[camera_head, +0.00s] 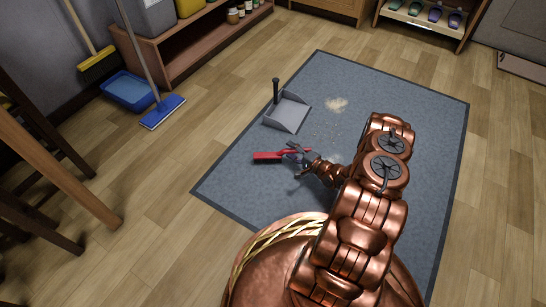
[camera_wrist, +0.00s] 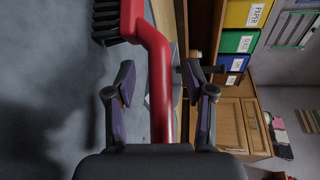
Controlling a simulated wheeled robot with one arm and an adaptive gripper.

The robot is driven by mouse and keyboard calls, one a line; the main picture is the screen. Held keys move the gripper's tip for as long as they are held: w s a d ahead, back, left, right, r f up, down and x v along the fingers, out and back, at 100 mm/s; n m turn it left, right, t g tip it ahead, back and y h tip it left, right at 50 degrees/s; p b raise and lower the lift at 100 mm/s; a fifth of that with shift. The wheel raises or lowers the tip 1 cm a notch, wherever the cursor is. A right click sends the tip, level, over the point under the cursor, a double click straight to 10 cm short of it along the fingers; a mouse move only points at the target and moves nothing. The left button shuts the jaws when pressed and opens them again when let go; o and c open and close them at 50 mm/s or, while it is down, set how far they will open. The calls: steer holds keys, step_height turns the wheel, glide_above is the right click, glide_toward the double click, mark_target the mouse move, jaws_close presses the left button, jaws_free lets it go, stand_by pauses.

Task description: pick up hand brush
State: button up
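The red hand brush (camera_head: 267,156) with dark bristles lies on the blue-grey mat (camera_head: 235,175). In the wrist view its red handle (camera_wrist: 159,75) runs down between the two fingers, and the head with black bristles is at the top left. My gripper (camera_head: 297,156) is low over the mat at the right, handle end of the brush. In the wrist view my gripper (camera_wrist: 158,82) is open, with a finger on each side of the handle and a visible gap to each. The handle's far end is hidden by the gripper's palm.
A grey dustpan (camera_head: 288,112) with a dark upright handle stands on the mat behind the brush. Crumbs (camera_head: 336,104) lie to its right. A wooden shelf (camera_head: 200,50) lines the back.

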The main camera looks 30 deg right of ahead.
jaws_close()
steer(key=shift+r, duration=0.1)
stand_by(0.4)
